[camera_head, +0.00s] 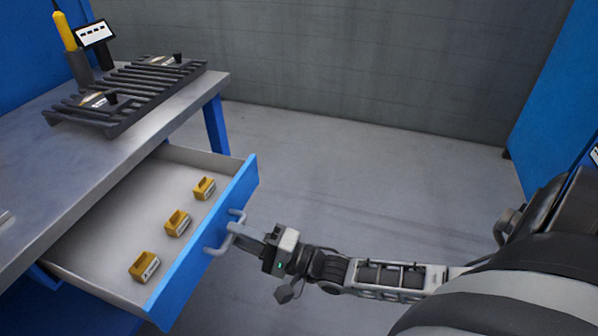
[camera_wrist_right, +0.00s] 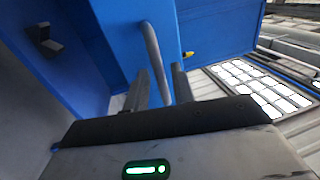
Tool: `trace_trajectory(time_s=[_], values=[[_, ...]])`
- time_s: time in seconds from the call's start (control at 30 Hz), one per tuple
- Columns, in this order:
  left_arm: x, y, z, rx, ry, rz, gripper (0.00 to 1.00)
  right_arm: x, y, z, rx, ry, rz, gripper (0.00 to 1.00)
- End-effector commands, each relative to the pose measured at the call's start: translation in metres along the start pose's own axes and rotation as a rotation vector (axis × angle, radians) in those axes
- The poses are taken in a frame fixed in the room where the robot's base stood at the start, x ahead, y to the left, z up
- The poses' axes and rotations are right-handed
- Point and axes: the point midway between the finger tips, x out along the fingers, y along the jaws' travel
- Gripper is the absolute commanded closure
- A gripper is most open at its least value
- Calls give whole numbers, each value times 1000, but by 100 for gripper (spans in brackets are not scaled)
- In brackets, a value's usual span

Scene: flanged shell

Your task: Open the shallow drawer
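The shallow drawer (camera_head: 122,199) is slid well out from under the workbench, its inside showing. Its blue front (camera_head: 190,270) carries a grey bar handle (camera_head: 217,248). My right gripper (camera_head: 240,232) is at this handle, reaching in from the right. In the right wrist view the handle (camera_wrist_right: 152,50) runs between the two fingers (camera_wrist_right: 161,80). The fingers look apart, with narrow gaps beside the bar, though contact on the far side is hard to judge. My left gripper is not in view.
Three yellow blocks (camera_head: 178,223) with labels sit in a row in the drawer. On the workbench (camera_head: 50,165) stand a dark slatted rack (camera_head: 130,95) and a yellow-handled tool (camera_head: 65,30). The floor (camera_head: 360,160) beyond the drawer is clear. A blue cabinet (camera_head: 555,100) stands at right.

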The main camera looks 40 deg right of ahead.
Motion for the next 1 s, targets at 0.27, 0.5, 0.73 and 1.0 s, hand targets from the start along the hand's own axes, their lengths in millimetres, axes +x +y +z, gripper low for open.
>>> trace_trajectory(time_s=[0.27,0.5,0.73,1.0], values=[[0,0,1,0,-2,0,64,-67,1,1,0,-2,7,74],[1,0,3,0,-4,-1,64,-118,1,0,-1,-2,5,74],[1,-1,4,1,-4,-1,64,-141,0,0,-2,-1,2,74],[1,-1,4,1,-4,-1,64,-144,0,0,-2,-1,0,74]])
